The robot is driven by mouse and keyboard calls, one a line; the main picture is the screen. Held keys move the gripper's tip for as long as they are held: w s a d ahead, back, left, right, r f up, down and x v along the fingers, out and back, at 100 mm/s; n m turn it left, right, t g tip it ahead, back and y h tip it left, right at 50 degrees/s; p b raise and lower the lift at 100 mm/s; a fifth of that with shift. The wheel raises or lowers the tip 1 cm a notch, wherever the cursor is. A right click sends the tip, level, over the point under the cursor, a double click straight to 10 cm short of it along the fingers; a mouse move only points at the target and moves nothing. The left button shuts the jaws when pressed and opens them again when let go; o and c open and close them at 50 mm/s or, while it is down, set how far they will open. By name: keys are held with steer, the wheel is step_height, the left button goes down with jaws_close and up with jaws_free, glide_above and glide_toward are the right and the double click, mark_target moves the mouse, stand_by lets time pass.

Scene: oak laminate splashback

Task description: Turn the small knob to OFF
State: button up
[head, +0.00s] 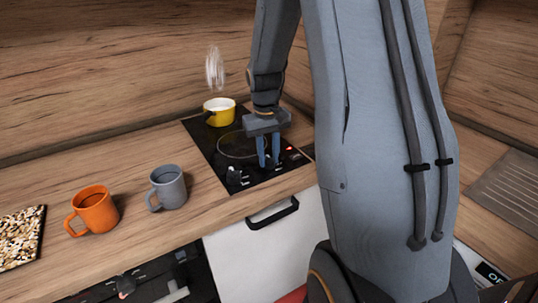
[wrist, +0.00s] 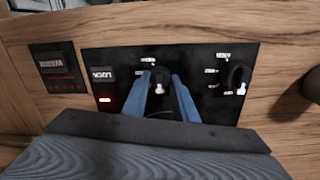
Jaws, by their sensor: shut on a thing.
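My gripper (head: 269,164) reaches down to the front strip of the black cooktop. In the wrist view its two blue fingers (wrist: 162,80) stand on either side of a dark knob (wrist: 159,88) with a pale mark and are shut on it. The fingers partly hide this knob and its lettering. A second dark knob (wrist: 240,77) sits to the right in the wrist view, apart from the fingers, with small white labels beside it. In the head view it appears left of my gripper (head: 235,177). The labels are too blurred to read.
A yellow pot (head: 219,115) stands at the back of the cooktop (head: 205,140), with steam above it. A grey mug (head: 170,187) and an orange mug (head: 96,211) stand left on the counter. A red light (wrist: 105,99) glows on the panel. A drawer handle (head: 273,211) lies below.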

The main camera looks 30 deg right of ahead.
mark_target(268, 157)
stand_by(0.4)
steer(key=o, duration=1)
steer(key=shift+o, duration=0.2)
step_height(268, 157, up, 8)
steer(key=shift+a+f+b, duration=0.1)
steer(key=shift+b, duration=0.7)
